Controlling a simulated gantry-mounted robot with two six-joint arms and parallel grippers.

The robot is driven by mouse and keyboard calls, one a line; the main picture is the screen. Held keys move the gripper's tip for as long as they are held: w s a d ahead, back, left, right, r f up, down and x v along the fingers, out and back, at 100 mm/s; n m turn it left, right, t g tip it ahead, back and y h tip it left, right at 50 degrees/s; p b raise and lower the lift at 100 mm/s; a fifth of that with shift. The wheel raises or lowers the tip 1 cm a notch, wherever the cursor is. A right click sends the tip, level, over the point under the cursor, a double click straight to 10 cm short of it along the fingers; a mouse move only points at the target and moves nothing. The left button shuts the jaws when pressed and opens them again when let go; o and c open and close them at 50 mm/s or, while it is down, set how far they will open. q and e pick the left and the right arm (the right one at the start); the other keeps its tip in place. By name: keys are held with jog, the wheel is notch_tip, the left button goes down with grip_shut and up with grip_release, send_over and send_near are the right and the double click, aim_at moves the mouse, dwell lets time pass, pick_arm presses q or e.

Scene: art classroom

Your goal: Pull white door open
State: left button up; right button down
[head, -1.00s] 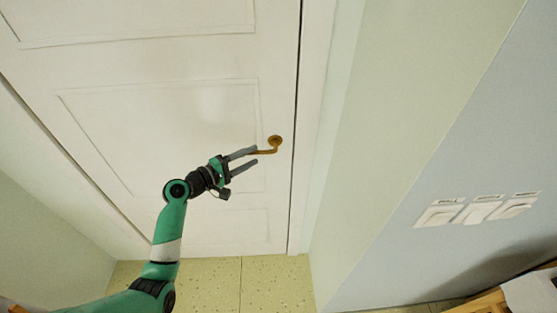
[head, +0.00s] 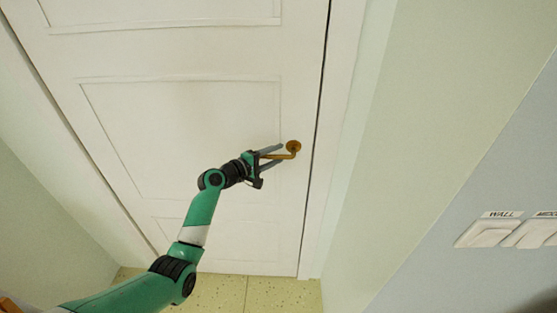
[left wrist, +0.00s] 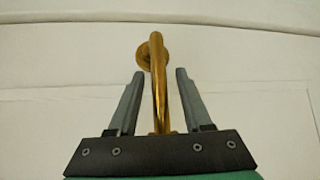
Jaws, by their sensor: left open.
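The white door (head: 180,120) fills most of the head view and looks shut in its frame. Its brass handle (head: 293,148) sits near the door's right edge, with a round base and a lever pointing left. My left gripper (head: 276,154) is open, with its two fingers on either side of the lever. In the left wrist view, the brass lever (left wrist: 158,85) runs between the two open fingers (left wrist: 158,92), with a gap on each side. My right gripper is not in view.
The door frame (head: 345,100) and a pale green wall (head: 430,110) stand right of the handle. Yellow speckled floor (head: 270,295) shows below the door.

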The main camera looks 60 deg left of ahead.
pick_arm(q)
jog(key=shift+w+a+f, duration=0.1)
jog(key=shift+w+a, duration=0.05)
jog(key=shift+w, duration=0.5)
jog(key=shift+c, duration=0.3)
grip_shut()
dwell(0.6)
